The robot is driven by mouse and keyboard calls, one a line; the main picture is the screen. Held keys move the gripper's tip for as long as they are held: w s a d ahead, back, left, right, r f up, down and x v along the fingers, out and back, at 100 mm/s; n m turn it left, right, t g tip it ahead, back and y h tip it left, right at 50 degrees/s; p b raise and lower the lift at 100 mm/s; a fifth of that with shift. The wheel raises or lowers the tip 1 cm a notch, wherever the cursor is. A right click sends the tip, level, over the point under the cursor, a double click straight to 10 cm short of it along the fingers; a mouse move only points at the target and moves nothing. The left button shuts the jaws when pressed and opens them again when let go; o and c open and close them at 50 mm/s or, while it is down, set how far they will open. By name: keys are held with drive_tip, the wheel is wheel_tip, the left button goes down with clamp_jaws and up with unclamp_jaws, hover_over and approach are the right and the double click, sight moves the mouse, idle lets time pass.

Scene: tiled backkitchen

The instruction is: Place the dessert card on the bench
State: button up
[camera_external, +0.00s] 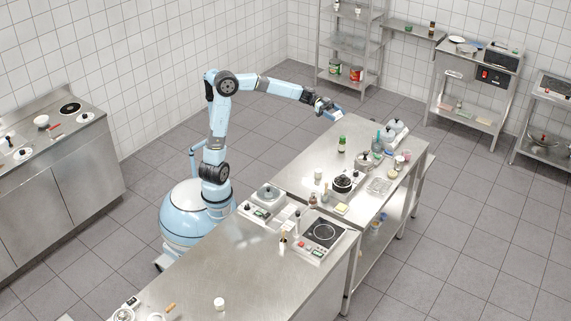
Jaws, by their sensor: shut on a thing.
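My gripper (331,111) is at the end of my outstretched arm, over the far left end of the steel bench (318,150). It is shut on a small pale thing at its fingertips, which looks like the dessert card (338,115); its print is too small to read. I cannot tell whether the card touches the bench top or hangs just above or beside its edge. The bench top close to the gripper is bare.
A nearer counter holds an induction hob (322,234). A steel shelf rack (350,50) stands behind. Bare bench lies left of the bottle.

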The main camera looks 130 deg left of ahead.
drive_tip(key=w+d+r, duration=0.2)
drive_tip(key=w+d, duration=0.1)
drive_tip(key=d, duration=0.3)
drive_tip(key=w+d+r, duration=0.3)
drive_tip(key=d, duration=0.2)
drive_tip(key=w+d+f, duration=0.1)
drive_tip(key=w+d, duration=0.1)
drive_tip(key=d, duration=0.9)
drive_tip(key=w+d+f+n+y, duration=0.1)
drive_tip(key=w+d, duration=0.2)
drive_tip(key=d, duration=0.8)
drive_tip(key=w+d+f+y, duration=0.1)
drive_tip(key=w+d, duration=0.1)
drive_tip(key=d, duration=0.9)
drive_tip(key=shift+w+f, duration=0.2)
drive_tip(key=shift+w, duration=0.05)
drive_tip(key=shift+d, duration=0.1)
